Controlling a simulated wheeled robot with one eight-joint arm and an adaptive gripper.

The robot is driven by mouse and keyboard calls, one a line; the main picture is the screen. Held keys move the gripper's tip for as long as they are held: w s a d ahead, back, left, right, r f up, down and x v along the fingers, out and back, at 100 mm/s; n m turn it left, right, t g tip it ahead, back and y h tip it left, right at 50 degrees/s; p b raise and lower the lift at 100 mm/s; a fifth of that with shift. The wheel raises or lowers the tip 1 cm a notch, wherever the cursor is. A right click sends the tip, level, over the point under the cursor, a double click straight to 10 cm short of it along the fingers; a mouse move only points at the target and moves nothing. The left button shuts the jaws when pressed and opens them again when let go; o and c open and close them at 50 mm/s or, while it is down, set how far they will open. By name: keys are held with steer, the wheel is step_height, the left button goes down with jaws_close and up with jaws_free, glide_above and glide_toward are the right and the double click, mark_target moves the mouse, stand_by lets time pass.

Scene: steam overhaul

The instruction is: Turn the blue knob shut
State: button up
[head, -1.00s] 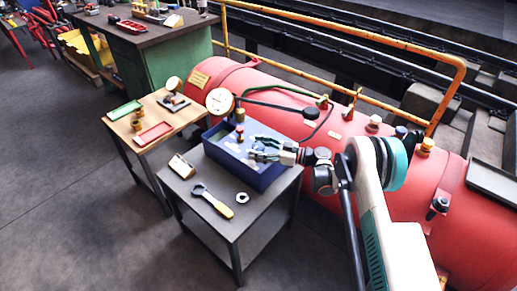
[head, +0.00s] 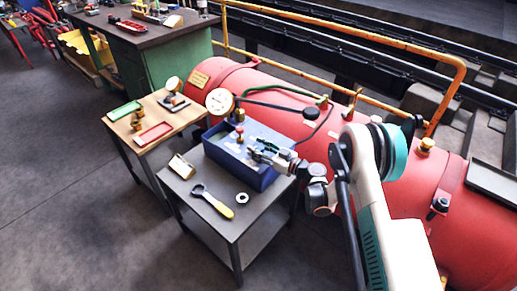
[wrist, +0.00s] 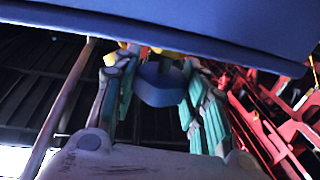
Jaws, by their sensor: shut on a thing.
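The blue knob (wrist: 160,84) shows in the wrist view between the two teal fingers of my gripper (wrist: 160,98), which is shut on it. Yellow and red parts show just behind the knob. The knob cannot be made out there. How far the knob is turned cannot be told.
A yellow-handled wrench (head: 213,201) and a metal ring (head: 242,198) lie on the grey table (head: 228,222). A red boiler (head: 425,190) lies behind.

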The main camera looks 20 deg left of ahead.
mark_target(258, 146)
steer(key=shift+m+t+h, duration=1)
steer(key=shift+m+t, duration=0.5)
steer(key=shift+t, duration=0.7)
steer(key=o, duration=1.1)
step_height(258, 146, up, 10)
